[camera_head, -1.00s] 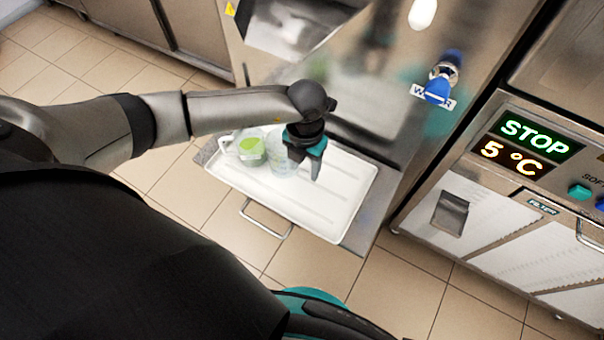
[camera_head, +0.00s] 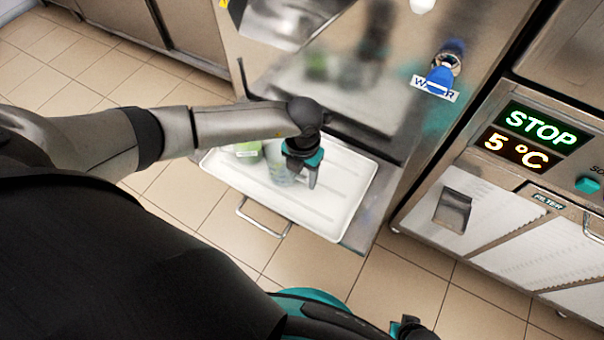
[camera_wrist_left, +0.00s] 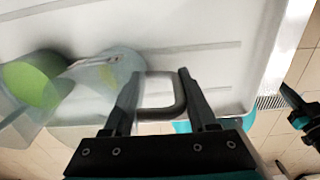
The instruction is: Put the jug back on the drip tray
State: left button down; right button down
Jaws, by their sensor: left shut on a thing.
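My left gripper (camera_head: 302,178) is shut on the handle of a clear jug (camera_head: 279,172) over the white drip tray (camera_head: 335,205). In the left wrist view, the handle loop lies between the fingers (camera_wrist_left: 160,88) and the see-through jug (camera_wrist_left: 112,72) is to their left. The jug looks upright and close to the tray; I cannot tell whether it touches. The tray's ribbed floor (camera_wrist_left: 215,60) fills much of the wrist view. My right gripper seems to show, dark and teal, at the wrist view's right edge (camera_wrist_left: 300,115); its jaws are unclear.
A clear container with green contents (camera_head: 248,150) stands on the tray left of the jug, partly behind my arm. It shows in the wrist view (camera_wrist_left: 35,82). A blue-handled water tap (camera_head: 440,78) is above right. The tray's right half is bare.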

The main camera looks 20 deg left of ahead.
pick_arm(q)
jog(key=shift+f, duration=0.1)
jog(key=shift+c, duration=1)
grip_release()
pick_arm(e)
jog(key=shift+w+a+r, duration=0.1)
jog(key=shift+w+r, duration=0.05)
pick_arm(q)
jog(key=shift+r+p, duration=0.35)
jog(key=shift+r, duration=0.4)
notch_tip(320, 180, up, 7)
jog(key=p, duration=0.3)
jog(key=shift+r, duration=0.85)
jog(key=shift+r+p, duration=0.55)
jog(key=shift+r, duration=0.5)
pick_arm(e)
jog(key=s+d+f, duration=0.2)
jog(key=s+d, duration=0.2)
jog(key=s, duration=0.4)
jog(key=shift+d+f, duration=0.15)
jog(key=shift+d, duration=0.2)
